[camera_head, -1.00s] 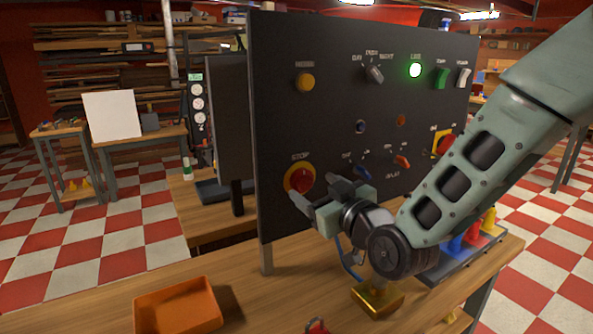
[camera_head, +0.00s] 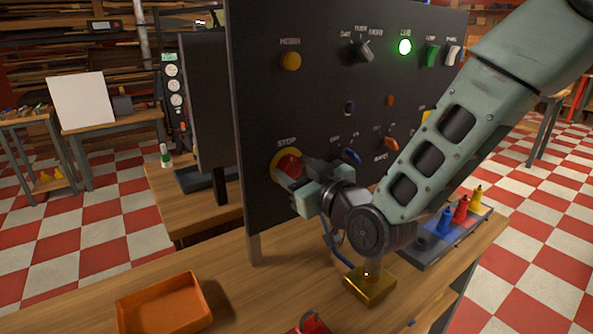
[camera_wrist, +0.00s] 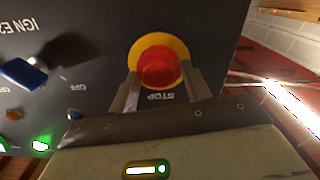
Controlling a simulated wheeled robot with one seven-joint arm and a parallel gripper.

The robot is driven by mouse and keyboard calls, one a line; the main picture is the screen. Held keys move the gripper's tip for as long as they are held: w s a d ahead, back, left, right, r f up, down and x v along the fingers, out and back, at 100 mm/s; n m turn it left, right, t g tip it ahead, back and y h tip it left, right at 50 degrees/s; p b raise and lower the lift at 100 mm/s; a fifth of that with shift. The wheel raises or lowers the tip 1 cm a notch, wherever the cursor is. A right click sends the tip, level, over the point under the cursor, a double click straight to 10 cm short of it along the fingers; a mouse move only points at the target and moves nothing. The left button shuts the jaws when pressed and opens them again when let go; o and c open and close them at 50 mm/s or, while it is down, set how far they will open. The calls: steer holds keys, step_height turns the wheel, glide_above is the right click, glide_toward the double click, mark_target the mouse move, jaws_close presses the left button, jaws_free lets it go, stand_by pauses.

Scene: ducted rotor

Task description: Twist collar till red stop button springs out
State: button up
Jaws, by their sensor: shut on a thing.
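The red stop button (camera_head: 288,164) sits on a yellow round plate (camera_head: 279,176) at the lower left of the black upright panel (camera_head: 262,100), under the word STOP. In the wrist view the red button (camera_wrist: 159,67) shows as a round cap in front of the yellow ring (camera_wrist: 147,43). My gripper (camera_head: 292,180) reaches in from the right, and its fingers are at the button. In the wrist view my gripper (camera_wrist: 160,88) has one finger on each side of the red cap, shut on it. The collar's details are hard to make out behind the fingers.
An amber button (camera_head: 290,61), a black selector (camera_head: 362,51), a lit green lamp (camera_head: 404,47) and blue and orange levers (camera_head: 351,156) share the panel. An orange tray (camera_head: 163,306) and a gold block (camera_head: 370,284) stand on the wooden bench (camera_head: 262,290).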

steer(key=shift+f, duration=0.1)
steer(key=m+b, duration=0.2)
steer(key=shift+d+f+m, duration=0.1)
steer(key=shift+m, duration=0.2)
steer(key=shift+m+b, duration=1.1)
steer(key=shift+m, duration=1)
steer(key=o, duration=1)
